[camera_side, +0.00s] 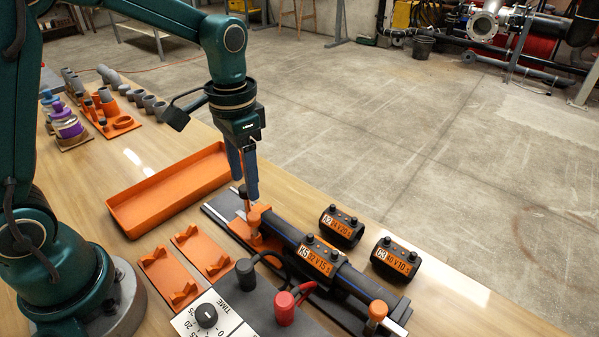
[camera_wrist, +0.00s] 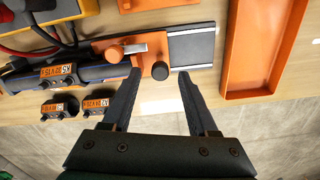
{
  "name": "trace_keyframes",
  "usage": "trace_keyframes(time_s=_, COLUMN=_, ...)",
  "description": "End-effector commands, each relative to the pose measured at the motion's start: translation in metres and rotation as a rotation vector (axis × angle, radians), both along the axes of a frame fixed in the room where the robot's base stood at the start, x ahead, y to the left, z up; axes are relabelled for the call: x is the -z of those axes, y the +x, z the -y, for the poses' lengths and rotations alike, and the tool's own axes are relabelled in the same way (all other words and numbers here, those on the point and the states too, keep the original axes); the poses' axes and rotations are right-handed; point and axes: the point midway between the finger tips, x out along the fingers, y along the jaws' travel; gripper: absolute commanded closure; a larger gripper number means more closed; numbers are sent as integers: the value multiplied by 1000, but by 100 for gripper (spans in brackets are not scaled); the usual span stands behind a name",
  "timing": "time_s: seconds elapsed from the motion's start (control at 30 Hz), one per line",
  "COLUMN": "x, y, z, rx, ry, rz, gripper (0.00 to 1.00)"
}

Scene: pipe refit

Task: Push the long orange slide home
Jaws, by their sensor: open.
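The orange slide (camera_wrist: 147,50) lies on a dark rail bed at the end of the pipe fixture. It carries a round black knob (camera_wrist: 160,70), which also shows in the side view (camera_side: 243,191). My gripper (camera_wrist: 160,74) is open, with its two dark fingers apart and the knob between their tips in the wrist view. In the side view my gripper (camera_side: 247,192) points down at the slide's end of the fixture, and one finger partly hides the knob. I cannot tell whether a finger touches it. An orange clamp (camera_side: 262,230) stands at the near pipe end.
A black coupler labelled K5 (camera_side: 318,257) sits on the dark pipe (camera_side: 355,283). Two loose couplers (camera_side: 341,226) stand beside it. An orange tray (camera_side: 170,190) is to the left, apparently empty. A control box with a dial (camera_side: 207,315) and red and black leads is in front.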

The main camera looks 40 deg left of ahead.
Motion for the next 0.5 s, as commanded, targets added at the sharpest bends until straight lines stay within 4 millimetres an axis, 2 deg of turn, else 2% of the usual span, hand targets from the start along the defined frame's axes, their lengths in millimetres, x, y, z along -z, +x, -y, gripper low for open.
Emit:
trace_keyframes(time_s=0.2, x=-30, y=1, z=0, rx=0, ry=0, rz=6, gripper=41)
trace_keyframes(time_s=0.33, x=-39, y=0, z=0, rx=0, ry=0, rz=4, gripper=41)
trace_keyframes(time_s=0.5, x=-41, y=0, z=0, rx=0, ry=0, rz=1, gripper=41)
